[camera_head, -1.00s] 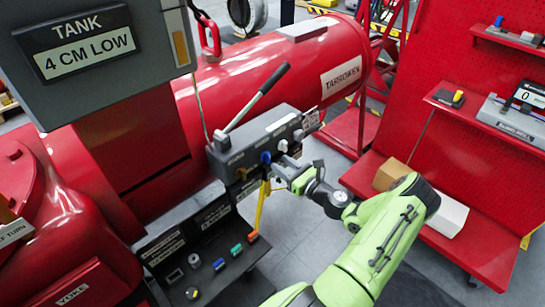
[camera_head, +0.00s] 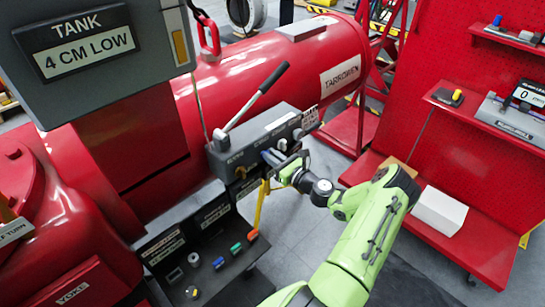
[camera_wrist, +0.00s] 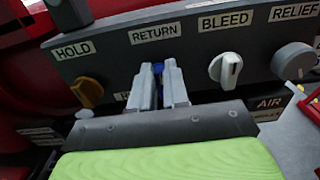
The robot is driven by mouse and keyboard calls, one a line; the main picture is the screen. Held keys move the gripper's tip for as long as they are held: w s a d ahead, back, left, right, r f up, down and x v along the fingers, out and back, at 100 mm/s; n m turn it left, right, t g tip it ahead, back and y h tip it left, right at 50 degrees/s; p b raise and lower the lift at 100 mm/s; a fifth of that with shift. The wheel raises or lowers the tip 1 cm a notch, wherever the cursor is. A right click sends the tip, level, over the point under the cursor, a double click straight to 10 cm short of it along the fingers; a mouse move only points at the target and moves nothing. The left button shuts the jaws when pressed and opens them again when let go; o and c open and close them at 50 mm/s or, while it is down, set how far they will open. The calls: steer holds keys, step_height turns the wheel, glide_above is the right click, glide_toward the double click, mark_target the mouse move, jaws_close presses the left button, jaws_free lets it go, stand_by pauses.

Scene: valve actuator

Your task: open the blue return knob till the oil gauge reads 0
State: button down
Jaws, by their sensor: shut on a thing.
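The blue return knob (camera_wrist: 158,68) sits under the RETURN label on the grey valve block (camera_head: 240,143). In the wrist view it is mostly hidden between the fingers of my gripper (camera_wrist: 158,88). My gripper is shut on the knob; in the head view my gripper (camera_head: 280,160) reaches the block's front from the right. No oil gauge can be made out for certain. A tank display (camera_head: 85,54) reads "4 CM LOW". A small display (camera_head: 527,95) on the right shelf shows 0; what it measures is not legible.
Beside the return knob are the yellow-brown HOLD knob (camera_wrist: 87,91), the white BLEED knob (camera_wrist: 226,69) and the grey RELIEF knob (camera_wrist: 293,62). A pump lever (camera_head: 255,98) rises from the block. A panel with several coloured knobs (camera_head: 218,263) lies below.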

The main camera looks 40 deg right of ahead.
steer(key=n+b, duration=0.3)
steer(key=n, duration=0.2)
steer(key=a+f+n+b, duration=0.1)
steer(key=n+b, duration=0.3)
steer(key=n, duration=0.2)
steer(key=a+n+b, duration=0.1)
steer(key=n+b, duration=0.3)
steer(key=n, duration=0.1)
steer(key=shift+f, duration=0.4)
steer(key=shift+n, duration=0.4)
steer(key=c, duration=1.1)
jaws_free()
steer(key=shift+s, duration=0.15)
